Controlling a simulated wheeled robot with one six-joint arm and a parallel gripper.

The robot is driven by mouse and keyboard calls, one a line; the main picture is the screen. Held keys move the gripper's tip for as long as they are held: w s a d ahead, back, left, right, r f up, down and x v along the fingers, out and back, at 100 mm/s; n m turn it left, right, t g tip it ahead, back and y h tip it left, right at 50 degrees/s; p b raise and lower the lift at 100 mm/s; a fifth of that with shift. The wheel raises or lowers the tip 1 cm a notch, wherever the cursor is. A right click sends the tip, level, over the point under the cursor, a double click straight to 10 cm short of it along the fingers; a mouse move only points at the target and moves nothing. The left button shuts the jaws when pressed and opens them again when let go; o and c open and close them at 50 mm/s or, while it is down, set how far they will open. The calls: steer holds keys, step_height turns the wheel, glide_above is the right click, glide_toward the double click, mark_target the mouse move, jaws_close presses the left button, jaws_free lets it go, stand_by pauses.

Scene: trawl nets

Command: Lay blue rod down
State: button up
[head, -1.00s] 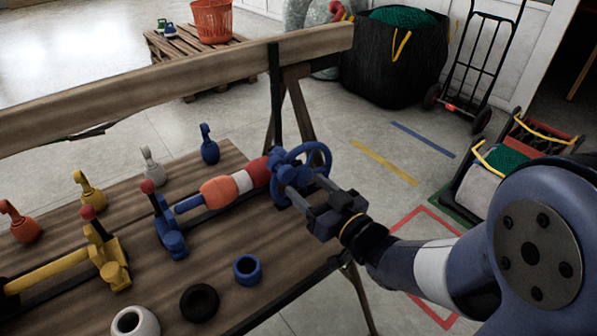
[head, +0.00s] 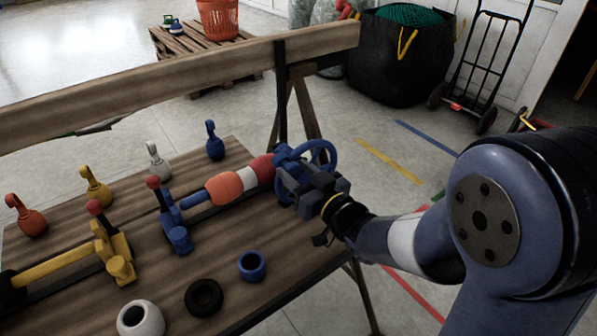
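The blue rod (head: 194,199) shows as a short bare length beside the blue upright stand (head: 171,218) with a red ball on top. It runs right into an orange float (head: 224,189), a white band and a red part (head: 263,168). A blue spoked wheel (head: 320,153) is at the right end. My gripper (head: 298,178) is at this right end, against or very close to the blue hub beside the wheel. Its fingertips are hidden among the blue parts, so I cannot tell whether they grip anything.
A yellow stand with a yellow rod (head: 55,267) is at left. White (head: 141,318), black (head: 204,297) and blue (head: 252,266) rings lie in front. Several hooked weights stand along the back of the bench. A wooden beam (head: 110,98) crosses behind. Bench wood between is clear.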

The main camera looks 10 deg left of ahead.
steer(key=shift+w+d, duration=0.1)
steer(key=shift+d, duration=0.05)
jaws_close()
steer(key=shift+s+f+n+b, duration=0.3)
steer(key=shift+f+n+b, duration=0.35)
steer(key=shift+b, duration=0.7)
steer(key=shift+f, duration=0.1)
steer(key=shift+o, duration=1.5)
jaws_free()
steer(key=shift+w, duration=0.1)
steer(key=shift+o, duration=1.2)
steer(key=shift+a+r, duration=0.25)
steer(key=shift+d, duration=0.1)
steer(key=v, duration=1)
steer(key=shift+s+d, duration=0.15)
steer(key=shift+s, duration=0.25)
